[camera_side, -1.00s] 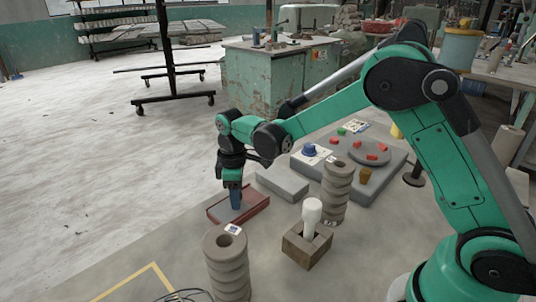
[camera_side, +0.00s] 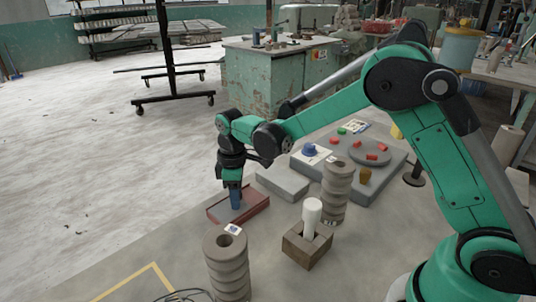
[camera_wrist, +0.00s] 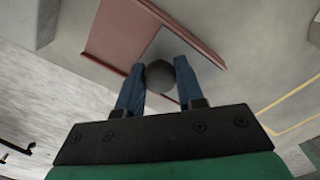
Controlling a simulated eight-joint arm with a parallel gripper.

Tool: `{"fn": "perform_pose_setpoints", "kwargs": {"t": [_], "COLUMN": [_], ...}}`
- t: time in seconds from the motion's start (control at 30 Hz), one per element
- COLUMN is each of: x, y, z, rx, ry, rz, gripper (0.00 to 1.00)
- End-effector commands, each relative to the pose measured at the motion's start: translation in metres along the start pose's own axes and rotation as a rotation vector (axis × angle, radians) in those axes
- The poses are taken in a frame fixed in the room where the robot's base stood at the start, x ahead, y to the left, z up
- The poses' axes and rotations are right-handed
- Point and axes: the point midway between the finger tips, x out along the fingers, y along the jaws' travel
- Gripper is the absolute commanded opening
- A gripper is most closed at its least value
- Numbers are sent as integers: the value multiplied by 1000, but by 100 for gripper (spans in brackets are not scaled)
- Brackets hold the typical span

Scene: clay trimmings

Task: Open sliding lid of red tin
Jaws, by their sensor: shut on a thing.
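The red tin (camera_side: 256,207) lies flat on the grey work surface, left of centre in the side view. My gripper (camera_side: 235,203) points down over the tin. Its two blue fingers are shut on the knob, one on each side, as the wrist view (camera_wrist: 160,80) shows. The fingers and wrist hide part of the lid.
A grey block (camera_side: 282,184) lies behind the tin. Ringed stacks stand in front (camera_side: 228,262) and to the right (camera_side: 336,192). A brown box (camera_side: 306,248) holds a white cylinder (camera_side: 312,215). A grey board (camera_side: 345,186) with small items lies behind.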

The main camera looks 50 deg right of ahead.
Motion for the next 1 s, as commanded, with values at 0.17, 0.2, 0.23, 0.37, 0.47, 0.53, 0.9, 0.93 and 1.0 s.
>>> {"fn": "perform_pose_setpoints", "kwargs": {"t": [0.17,0.2,0.23,0.37,0.47,0.53,0.9,0.93,1.0], "x": [-1,-1,-1,-1,-1,0,0,0,0], "y": [13,19,24,38,42,42,42,42,42], "z": [13,19,23,38,42,42,42,42,42], "rx": [5,7,6,4,2,0,-1,0,0], "ry": [-1,-1,-1,-1,-1,0,0,0,0], "rz": [-1,-1,-1,0,0,0,0,0,0], "gripper": [0,0,0,0,0,0,65,65,65]}}
